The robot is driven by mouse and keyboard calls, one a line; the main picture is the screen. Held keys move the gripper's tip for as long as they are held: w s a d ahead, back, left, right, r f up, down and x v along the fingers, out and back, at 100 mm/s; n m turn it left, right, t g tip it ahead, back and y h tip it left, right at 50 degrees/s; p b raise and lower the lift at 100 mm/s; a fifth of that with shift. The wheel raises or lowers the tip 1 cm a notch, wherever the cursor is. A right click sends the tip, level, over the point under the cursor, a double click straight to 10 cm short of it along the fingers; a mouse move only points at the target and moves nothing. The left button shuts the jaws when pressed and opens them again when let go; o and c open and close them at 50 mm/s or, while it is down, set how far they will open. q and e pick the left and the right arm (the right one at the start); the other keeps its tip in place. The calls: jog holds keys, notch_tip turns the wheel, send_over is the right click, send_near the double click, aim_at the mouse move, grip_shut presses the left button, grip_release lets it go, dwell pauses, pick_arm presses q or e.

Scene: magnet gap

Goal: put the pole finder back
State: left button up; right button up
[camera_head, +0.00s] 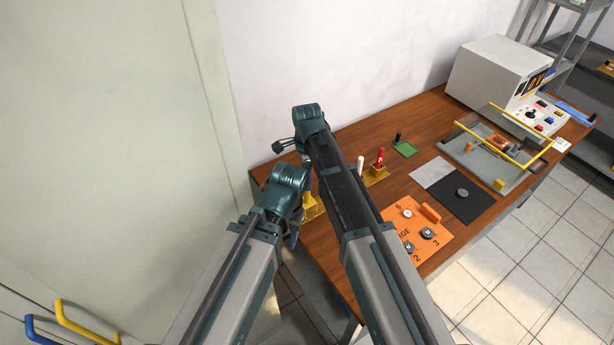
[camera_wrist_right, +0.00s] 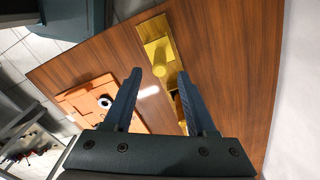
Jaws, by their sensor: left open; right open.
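A narrow yellow rack runs along the left part of the wooden table. Its near end carries a yellow block with a post (camera_head: 309,204), which also shows in the right wrist view (camera_wrist_right: 158,52). At its other end stand a white-topped piece (camera_head: 360,166) and a red-topped piece (camera_head: 380,157), both upright. I cannot tell which piece is the pole finder. My right gripper (camera_wrist_right: 160,72) is open and empty above the table, pointing toward the rack; in the head view my arm hides it. My left gripper (camera_head: 293,232) is open beside the table's left end, mostly hidden by its wrist.
An orange gauge board (camera_head: 430,236) lies at the table's front. A black pad with a dark puck (camera_head: 462,194), a green mat with a black cylinder (camera_head: 399,140), a yellow-edged clear case (camera_head: 490,160) and a white machine (camera_head: 497,72) stand further right. A wall is behind.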

notch_tip(320, 180, up, 4)
jog(key=p, duration=0.3)
jog(key=shift+r, duration=0.2)
pick_arm(q)
notch_tip(320, 180, up, 4)
jog(key=shift+r, duration=0.15)
pick_arm(e)
jog(key=shift+f, duration=0.1)
jog(key=s+d+n, duration=1.5)
jog(key=d+n, duration=0.1)
jog(key=d, duration=0.1)
pick_arm(q)
notch_tip(320, 180, down, 3)
jog(key=b, duration=0.3)
pick_arm(e)
jog(key=s+a+f+n, duration=0.1)
jog(key=s+a+n, duration=0.1)
jog(key=a, duration=0.3)
jog(key=s+a+f+n+h, duration=0.1)
jog(key=s+a+n, duration=0.1)
jog(key=s+a, duration=0.2)
jog(key=shift+a+f, duration=0.4)
jog(key=shift+a, duration=0.6)
pick_arm(q)
jog(key=shift+d, duration=0.1)
pick_arm(e)
jog(key=shift+d, duration=0.1)
